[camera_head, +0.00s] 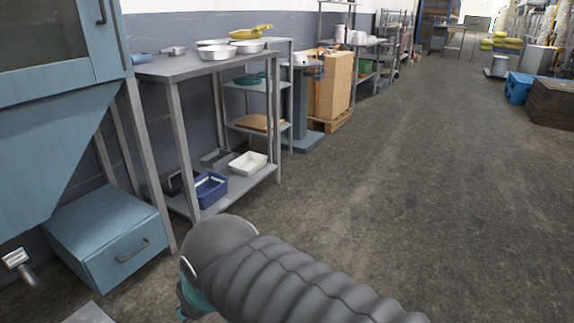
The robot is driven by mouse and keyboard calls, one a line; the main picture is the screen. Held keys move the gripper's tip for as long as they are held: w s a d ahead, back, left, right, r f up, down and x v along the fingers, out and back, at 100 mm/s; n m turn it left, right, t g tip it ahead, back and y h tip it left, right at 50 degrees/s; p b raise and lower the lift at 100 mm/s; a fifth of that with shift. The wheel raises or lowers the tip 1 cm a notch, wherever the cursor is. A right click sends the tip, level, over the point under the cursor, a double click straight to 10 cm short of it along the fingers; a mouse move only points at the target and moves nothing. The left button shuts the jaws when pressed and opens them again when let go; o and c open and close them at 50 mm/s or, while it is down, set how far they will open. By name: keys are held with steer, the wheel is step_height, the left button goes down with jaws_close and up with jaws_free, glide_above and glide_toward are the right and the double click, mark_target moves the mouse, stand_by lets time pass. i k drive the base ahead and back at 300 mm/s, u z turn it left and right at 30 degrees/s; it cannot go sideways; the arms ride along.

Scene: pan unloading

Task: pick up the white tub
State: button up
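The white tub (248,163) is a shallow, open, rectangular container. It sits upright on the lower shelf of the grey metal table (186,68), towards the right end. A blue tub (211,189) stands to its left and nearer to me on the same shelf. My arm, with a ribbed grey sleeve, crosses the bottom of the view, nearer to me than the table and apart from the white tub. My gripper cannot be seen.
Metal pans (217,52) stand on the table top above the tub. The table legs flank the shelf. A light-blue cabinet (110,240) stands at the left. A stack of boxes (330,85) stands behind the table. The floor (410,170) to the right is clear.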

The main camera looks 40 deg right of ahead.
mark_target(249, 163)
steer(key=z, duration=1.5)
steer(key=k, duration=0.55)
steer(key=z, duration=0.8)
steer(key=i, duration=1.65)
steer(key=u, duration=0.25)
steer(key=i, duration=1.75)
steer(key=u, duration=1.1)
steer(key=i, duration=0.95)
steer(key=u, duration=1.8)
steer(key=i, duration=0.8)
steer(key=u, duration=0.25)
